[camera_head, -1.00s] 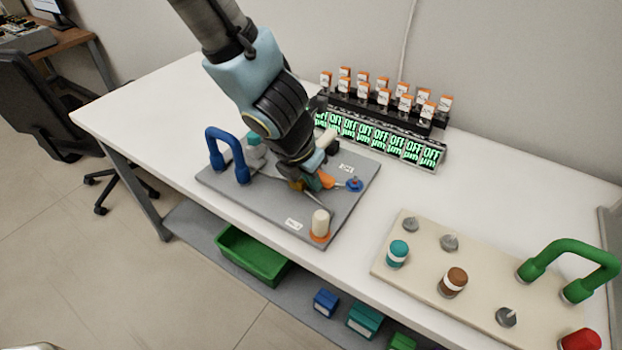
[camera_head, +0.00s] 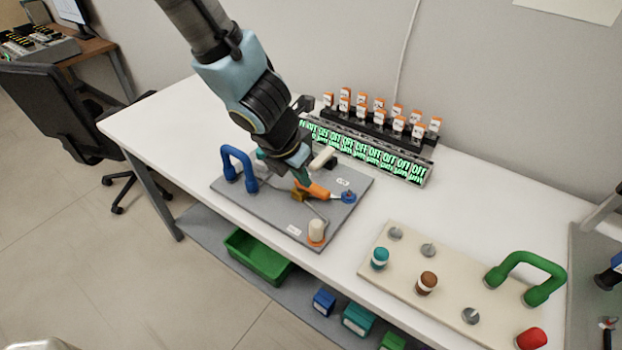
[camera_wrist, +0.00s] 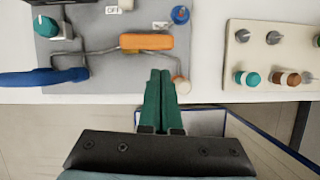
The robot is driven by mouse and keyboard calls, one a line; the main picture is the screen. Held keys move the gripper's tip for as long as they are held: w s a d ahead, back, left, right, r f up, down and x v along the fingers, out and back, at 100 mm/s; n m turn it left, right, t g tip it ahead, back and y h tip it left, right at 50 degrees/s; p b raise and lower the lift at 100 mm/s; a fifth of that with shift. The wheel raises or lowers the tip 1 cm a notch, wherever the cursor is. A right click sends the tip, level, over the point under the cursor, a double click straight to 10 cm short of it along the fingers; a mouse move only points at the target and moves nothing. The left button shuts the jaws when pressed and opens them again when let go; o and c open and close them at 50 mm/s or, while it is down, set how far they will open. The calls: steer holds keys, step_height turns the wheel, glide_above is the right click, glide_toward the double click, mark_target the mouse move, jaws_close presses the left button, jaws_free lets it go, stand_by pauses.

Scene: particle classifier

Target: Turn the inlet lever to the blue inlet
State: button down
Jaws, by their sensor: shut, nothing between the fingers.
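The inlet lever (camera_head: 314,189) is an orange handle on the grey panel (camera_head: 266,215), beside a brass-coloured block. In the wrist view the lever (camera_wrist: 146,41) lies crosswise over the thin pipes. The blue inlet (camera_head: 348,197) is a round blue cap right of the lever; it also shows in the wrist view (camera_wrist: 180,15). A white cylinder on an orange ring (camera_head: 316,229) stands at the panel's front corner. My gripper (camera_head: 302,180) is over the panel by the lever, partly hidden by my arm. In the wrist view its green fingers (camera_wrist: 160,74) are together and empty; contact with the lever cannot be told.
A blue arched handle (camera_head: 238,163) stands at the panel's left. A row of green-lit displays (camera_head: 370,152) is behind. A beige board (camera_head: 400,277) with caps, pegs and a green handle (camera_head: 525,268) is at the right. Bare white table lies between panel and board.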

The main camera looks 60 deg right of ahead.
steer(key=shift+p+v, duration=0.5)
steer(key=shift+v, duration=0.35)
steer(key=w+a+r+m+t+b, duration=0.15)
steer(key=w+a+m, duration=0.35)
steer(key=w+a, duration=0.6)
steer(key=w+a+r+m+t+b, duration=0.1)
steer(key=w+a+r+m+b, duration=0.3)
steer(key=w+a, duration=0.7)
steer(key=w+a+m+y, duration=0.1)
steer(key=a+m, duration=0.3)
steer(key=a, duration=0.8)
steer(key=w+a+r+m+y, duration=0.1)
steer(key=a+m+y, duration=0.2)
steer(key=a, duration=0.9)
steer(key=shift+w+r+m+p, duration=0.15)
steer(key=shift+w+m+p, duration=0.2)
steer(key=shift+m, duration=0.65)
steer(key=shift+g, duration=0.25)
